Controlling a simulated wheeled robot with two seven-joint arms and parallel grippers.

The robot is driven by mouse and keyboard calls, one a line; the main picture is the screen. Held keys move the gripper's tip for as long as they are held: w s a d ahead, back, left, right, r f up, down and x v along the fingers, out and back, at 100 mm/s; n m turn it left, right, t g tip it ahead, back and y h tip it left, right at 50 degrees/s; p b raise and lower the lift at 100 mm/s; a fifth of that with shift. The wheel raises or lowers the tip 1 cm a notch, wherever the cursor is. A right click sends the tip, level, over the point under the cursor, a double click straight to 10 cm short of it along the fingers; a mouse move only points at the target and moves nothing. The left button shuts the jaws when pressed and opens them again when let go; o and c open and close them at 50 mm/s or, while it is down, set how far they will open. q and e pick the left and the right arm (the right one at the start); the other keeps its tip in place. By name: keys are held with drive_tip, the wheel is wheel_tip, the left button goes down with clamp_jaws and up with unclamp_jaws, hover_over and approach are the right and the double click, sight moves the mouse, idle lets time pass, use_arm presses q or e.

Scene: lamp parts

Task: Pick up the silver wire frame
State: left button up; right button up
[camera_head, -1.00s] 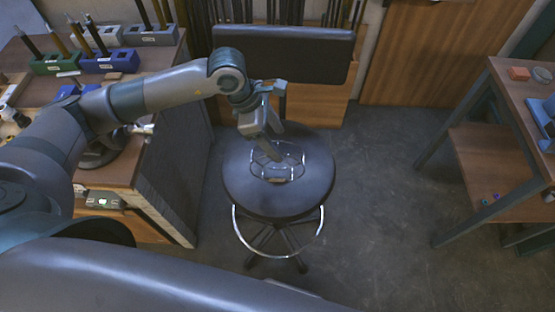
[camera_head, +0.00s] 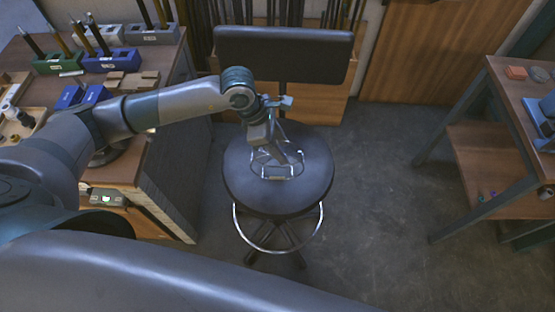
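The silver wire frame (camera_head: 279,178) rests on the round dark seat of the stool (camera_head: 240,180). It is a thin, shiny outline, and its far part is partly hidden by my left gripper. My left gripper (camera_head: 281,160) reaches in from the left and points down over the seat, with its fingers at the upper part of the wire frame. Whether the fingers touch the wire or are closed on it is too small to tell. My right gripper is out of view.
The stool has a dark backrest (camera_head: 285,52) behind the seat. A workbench (camera_head: 165,120) with tool holders stands at the left, under my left arm. A wooden shelf table (camera_head: 490,150) stands at the right. The floor (camera_head: 375,190) between stool and shelf table is clear.

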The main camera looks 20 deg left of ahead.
use_arm(q)
clamp_jaws()
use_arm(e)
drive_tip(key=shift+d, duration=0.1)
use_arm(q)
drive_tip(key=shift+r, duration=0.1)
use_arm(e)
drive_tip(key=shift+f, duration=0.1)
